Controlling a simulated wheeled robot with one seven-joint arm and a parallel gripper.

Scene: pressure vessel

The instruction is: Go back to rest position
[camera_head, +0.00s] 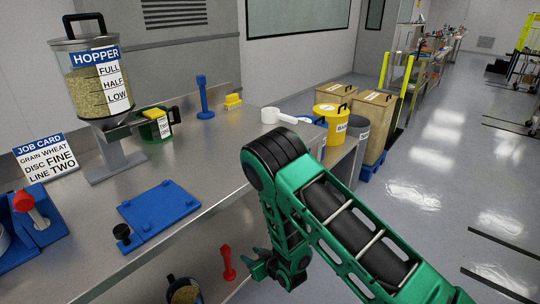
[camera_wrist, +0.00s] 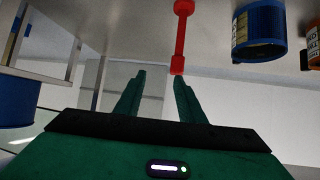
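My green arm reaches over the front edge of the metal bench (camera_head: 225,170) and bends down at its right end. My gripper (camera_head: 256,264) hangs low beside the bench, level with its lower shelf. In the wrist view my gripper (camera_wrist: 160,80) has its two green fingers apart, with nothing held between them. A red-handled tool (camera_head: 228,262) is on the lower shelf, just left of my gripper and apart from it. It also shows beyond the fingertips in the wrist view (camera_wrist: 180,40).
A yellow-lidded bin (camera_head: 331,118) and boxes (camera_head: 372,125) stand past the bench's end.

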